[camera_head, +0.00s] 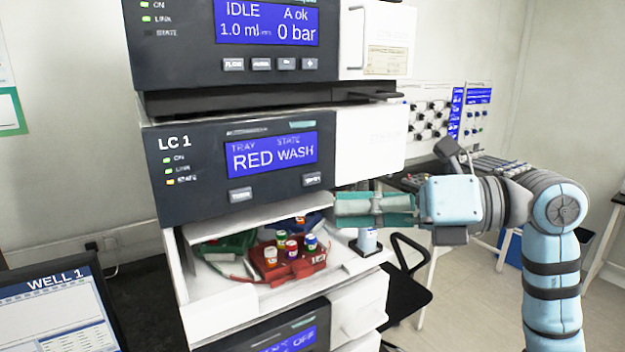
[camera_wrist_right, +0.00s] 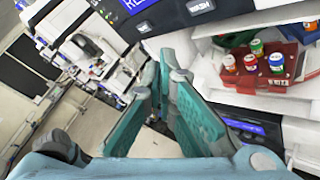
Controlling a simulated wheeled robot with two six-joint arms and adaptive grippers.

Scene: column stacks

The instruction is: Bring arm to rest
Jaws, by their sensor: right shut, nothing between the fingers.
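My right gripper (camera_head: 340,209) shows in the head view just right of the open bay of the LC 1 unit (camera_head: 165,205), level with the bay's top edge. Its teal fingers point left and are closed together with nothing between them. The fingers also show in the right wrist view (camera_wrist_right: 168,62), with the bay at the upper right. My right arm (camera_head: 552,270) comes in from the right, bent at the elbow. My left gripper is not in view.
A red tray (camera_head: 295,268) with several capped vials and a green tray (camera_head: 222,243) sit in the open bay. A monitor (camera_head: 55,310) is at lower left. Open floor lies right of the stack.

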